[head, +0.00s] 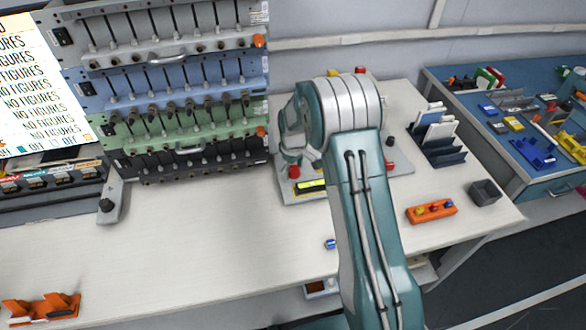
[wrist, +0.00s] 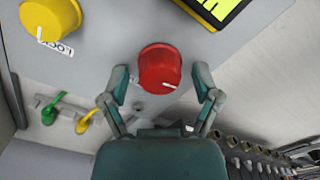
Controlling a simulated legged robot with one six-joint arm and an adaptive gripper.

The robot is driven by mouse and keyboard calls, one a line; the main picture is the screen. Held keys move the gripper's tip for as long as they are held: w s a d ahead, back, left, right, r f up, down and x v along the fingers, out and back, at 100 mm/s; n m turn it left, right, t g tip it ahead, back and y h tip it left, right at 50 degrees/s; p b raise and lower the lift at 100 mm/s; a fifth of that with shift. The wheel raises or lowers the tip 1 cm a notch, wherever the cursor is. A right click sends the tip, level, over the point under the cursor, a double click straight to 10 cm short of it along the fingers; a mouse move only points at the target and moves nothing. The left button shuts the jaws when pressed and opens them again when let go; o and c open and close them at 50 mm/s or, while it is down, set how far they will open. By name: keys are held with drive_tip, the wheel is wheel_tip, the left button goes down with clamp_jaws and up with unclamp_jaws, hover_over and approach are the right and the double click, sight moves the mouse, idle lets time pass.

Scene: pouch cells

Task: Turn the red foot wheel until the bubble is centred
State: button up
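The red foot wheel (wrist: 158,68), a round red knob with a white pointer line, is on a grey plate. My gripper (wrist: 161,76) is open, one finger on each side of the wheel, with a visible gap on both sides. A yellow-green window with black marks (wrist: 226,8) is at the top of the wrist view, cut off by the frame; I cannot make out a bubble. In the head view a yellow-green strip (head: 311,186) lies at the plate's front. My arm covers much of the plate there and hides the fingers.
A yellow knob (wrist: 50,18) marked LOCK is beside the wheel on the plate. A rack of cell channels (head: 180,100) stands left of the plate. An orange block with coloured pegs (head: 431,211), a dark bin (head: 485,192) and a card holder (head: 437,150) are at right. The front-left bench is mostly clear.

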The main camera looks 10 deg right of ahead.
sight(293, 168)
drive_tip(key=shift+r, duration=0.2)
wheel_tip(293, 168, up, 12)
drive_tip(key=shift+f, duration=0.15)
idle(0.4)
idle(0.3)
